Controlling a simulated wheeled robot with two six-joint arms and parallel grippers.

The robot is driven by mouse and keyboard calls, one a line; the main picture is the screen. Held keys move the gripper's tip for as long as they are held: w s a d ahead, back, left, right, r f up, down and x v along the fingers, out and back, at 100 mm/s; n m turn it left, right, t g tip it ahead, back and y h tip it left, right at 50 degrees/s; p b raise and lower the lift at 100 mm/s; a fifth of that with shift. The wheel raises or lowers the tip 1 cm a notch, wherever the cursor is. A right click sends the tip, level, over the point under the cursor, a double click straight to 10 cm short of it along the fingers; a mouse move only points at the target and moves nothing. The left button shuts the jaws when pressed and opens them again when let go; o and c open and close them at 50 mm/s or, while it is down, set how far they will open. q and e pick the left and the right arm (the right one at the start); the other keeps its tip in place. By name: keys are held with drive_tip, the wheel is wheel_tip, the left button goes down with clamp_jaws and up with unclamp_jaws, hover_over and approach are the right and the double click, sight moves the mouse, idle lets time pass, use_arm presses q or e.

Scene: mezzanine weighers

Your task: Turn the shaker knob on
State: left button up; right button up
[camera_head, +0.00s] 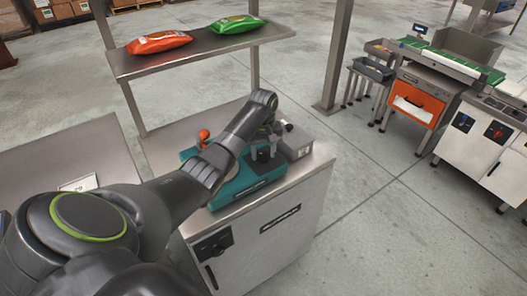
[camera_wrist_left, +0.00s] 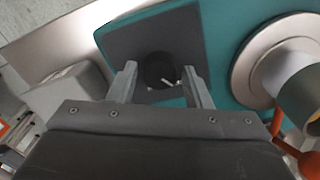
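A round black knob (camera_wrist_left: 157,66) with a pale pointer line sits on a dark square plate (camera_wrist_left: 125,50) of a teal machine (camera_wrist_left: 222,40). I take this to be the shaker knob. In the left wrist view my left gripper (camera_wrist_left: 161,84) is open, with one finger on each side of the knob and a visible gap on both sides. In the head view my left gripper (camera_head: 267,143) reaches down over the teal machine (camera_head: 240,187), and the arm hides the knob there. My right gripper is not in view.
An orange-red ball lever (camera_head: 204,134) stands on the machine's left side. A grey box (camera_head: 296,142) sits to its right. A metal shelf (camera_head: 190,52) with an orange bag (camera_head: 159,42) and a green bag (camera_head: 236,24) stands behind. Open floor lies to the right.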

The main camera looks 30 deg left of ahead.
use_arm(q)
drive_tip(key=c, duration=0.7)
